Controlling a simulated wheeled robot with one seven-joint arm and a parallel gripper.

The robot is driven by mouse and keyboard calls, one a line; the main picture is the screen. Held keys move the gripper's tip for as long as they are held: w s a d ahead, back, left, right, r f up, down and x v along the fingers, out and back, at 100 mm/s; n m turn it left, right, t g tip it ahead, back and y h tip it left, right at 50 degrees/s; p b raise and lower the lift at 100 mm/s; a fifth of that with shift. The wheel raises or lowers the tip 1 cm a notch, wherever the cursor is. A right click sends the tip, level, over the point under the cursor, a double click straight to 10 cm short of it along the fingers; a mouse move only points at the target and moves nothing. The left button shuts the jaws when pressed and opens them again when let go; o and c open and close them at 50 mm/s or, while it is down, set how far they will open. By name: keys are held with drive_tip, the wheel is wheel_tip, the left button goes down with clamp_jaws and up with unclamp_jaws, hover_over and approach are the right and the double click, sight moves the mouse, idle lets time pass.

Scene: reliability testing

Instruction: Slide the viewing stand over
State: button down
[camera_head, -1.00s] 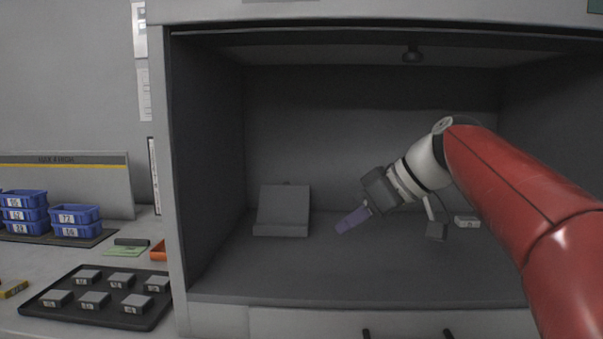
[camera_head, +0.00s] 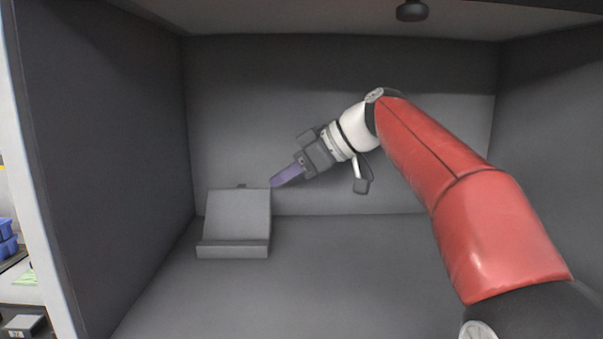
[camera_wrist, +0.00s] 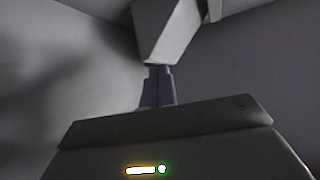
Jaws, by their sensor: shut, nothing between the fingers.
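The viewing stand (camera_head: 238,215) is a grey stand with a sloped face and a front lip. It stands upright on the floor of the grey booth, left of centre. My gripper (camera_head: 273,183) is shut and empty, its purple-grey fingers pointing down and left at the stand's upper right edge. In the wrist view, the fingertips (camera_wrist: 157,68) meet the lower end of a light grey shape, which appears to be the stand (camera_wrist: 168,30). I cannot tell whether they touch it.
The booth's left wall (camera_head: 105,150) stands left of the stand, with some open floor between. The booth floor (camera_head: 300,270) in front is clear. A dark round fitting (camera_head: 412,10) hangs from the ceiling. Blue bins (camera_head: 7,240) show outside at the far left.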

sight(243, 190)
drive_tip(key=a, duration=0.2)
drive_tip(key=w+a, duration=0.1)
drive_tip(key=a, duration=0.1)
drive_tip(key=a+p, duration=0.1)
drive_tip(key=a, duration=0.1)
drive_tip(key=shift+w+a, duration=0.2)
drive_tip(key=shift+w, duration=0.15)
drive_tip(key=shift+d+f, duration=0.15)
drive_tip(key=shift+f, duration=0.4)
drive_tip(key=shift+f+b, duration=0.35)
drive_tip(key=shift+b, duration=0.15)
